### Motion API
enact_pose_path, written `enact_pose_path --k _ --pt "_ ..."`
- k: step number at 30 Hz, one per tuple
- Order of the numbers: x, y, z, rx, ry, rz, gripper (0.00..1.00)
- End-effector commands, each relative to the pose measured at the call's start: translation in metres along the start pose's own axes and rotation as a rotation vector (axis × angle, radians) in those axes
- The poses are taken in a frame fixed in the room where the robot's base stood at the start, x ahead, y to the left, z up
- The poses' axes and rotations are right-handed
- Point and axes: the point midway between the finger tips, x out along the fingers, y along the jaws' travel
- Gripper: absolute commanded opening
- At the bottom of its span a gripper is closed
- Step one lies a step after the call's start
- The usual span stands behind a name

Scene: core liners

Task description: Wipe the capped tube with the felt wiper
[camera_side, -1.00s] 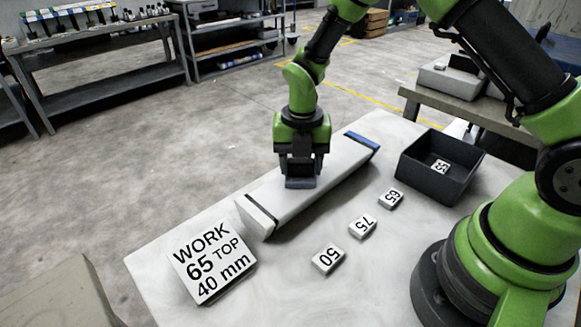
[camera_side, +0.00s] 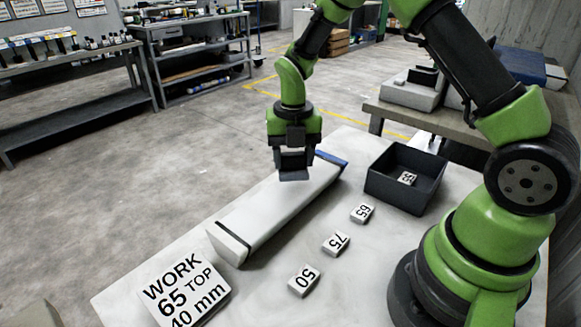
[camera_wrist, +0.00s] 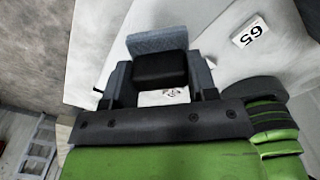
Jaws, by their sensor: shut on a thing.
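The capped tube (camera_side: 262,213) is a long pale piece lying slantwise on the pale bench. It has a blue end (camera_side: 332,158) at the back and a dark band near its front end. My gripper (camera_side: 294,160) is shut on the felt wiper (camera_side: 294,174), over the tube's rear half and short of the blue end. In the wrist view, the wiper's black block (camera_wrist: 160,70) and grey felt (camera_wrist: 163,42) show between the fingers. I cannot tell whether the felt touches the tube; a small gap is possible.
A sign reading WORK 65 TOP 40 mm (camera_side: 183,290) lies at the front. Number tiles 50 (camera_side: 304,281), 75 (camera_side: 335,243) and 65 (camera_side: 362,213) lie right of the tube. A dark open bin (camera_side: 390,191) holds another tile (camera_side: 407,178).

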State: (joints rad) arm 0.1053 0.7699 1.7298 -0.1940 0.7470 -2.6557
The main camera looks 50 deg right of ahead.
Motion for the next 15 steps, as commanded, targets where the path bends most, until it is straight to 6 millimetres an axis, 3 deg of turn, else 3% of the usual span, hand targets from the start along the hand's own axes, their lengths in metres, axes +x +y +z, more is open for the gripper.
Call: enact_pose_path --k 15 --pt "-0.046 0.001 0.000 0.000 -0.002 0.002 0.30"
